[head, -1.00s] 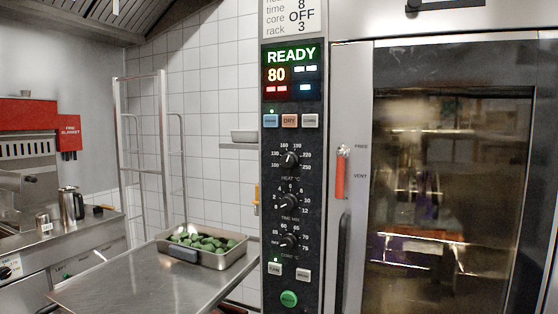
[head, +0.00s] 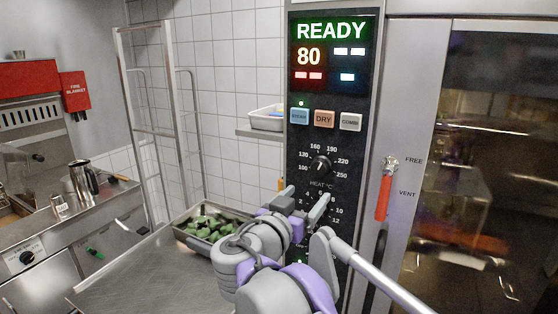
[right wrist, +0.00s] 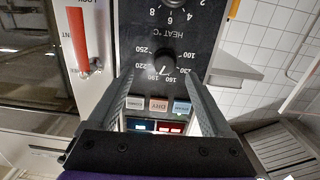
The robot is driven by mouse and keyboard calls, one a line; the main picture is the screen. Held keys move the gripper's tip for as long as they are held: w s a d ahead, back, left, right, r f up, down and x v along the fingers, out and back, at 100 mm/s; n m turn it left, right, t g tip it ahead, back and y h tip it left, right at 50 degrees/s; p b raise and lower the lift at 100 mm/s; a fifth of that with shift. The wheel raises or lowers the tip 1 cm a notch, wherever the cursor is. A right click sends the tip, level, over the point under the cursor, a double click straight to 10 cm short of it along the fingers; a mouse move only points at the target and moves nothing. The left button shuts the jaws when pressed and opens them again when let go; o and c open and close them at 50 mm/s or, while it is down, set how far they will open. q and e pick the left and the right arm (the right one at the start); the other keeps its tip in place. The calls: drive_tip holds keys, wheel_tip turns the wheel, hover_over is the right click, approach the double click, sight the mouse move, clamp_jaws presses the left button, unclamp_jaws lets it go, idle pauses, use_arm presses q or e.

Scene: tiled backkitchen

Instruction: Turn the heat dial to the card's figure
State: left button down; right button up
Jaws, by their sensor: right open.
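The heat dial (head: 320,166) is a black knob on the dark oven panel (head: 297,160), ringed by figures from 100 to 250. Its pointer is toward the top, around 160 to 190; the exact figure is unclear. My right gripper (head: 301,207) is open and empty in front of the panel, below the heat dial in the picture. The right wrist view is upside down; there the heat dial (right wrist: 160,62) lies between the open fingertips (right wrist: 160,77), apparently untouched. The card is out of view now. My left gripper is not in view.
The display (head: 330,57) reads READY and 80. Three buttons (head: 324,119) sit above the heat dial. A red-handled lever (head: 384,195) is right of the panel. A tray of green pieces (head: 183,219) stands on the steel table (head: 120,270).

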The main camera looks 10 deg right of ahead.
sight(318, 170)
drive_tip(key=shift+t, duration=0.3)
drive_tip(key=x, duration=0.3)
drive_tip(key=r+x, duration=0.1)
drive_tip(key=x, duration=0.3)
drive_tip(key=a+x, duration=0.1)
drive_tip(key=x, duration=0.2)
drive_tip(key=shift+w+d+r, duration=0.2)
drive_tip(key=shift+w, duration=0.25)
drive_tip(key=shift+c, duration=0.3)
drive_tip(key=shift+s, duration=0.1)
clamp_jaws()
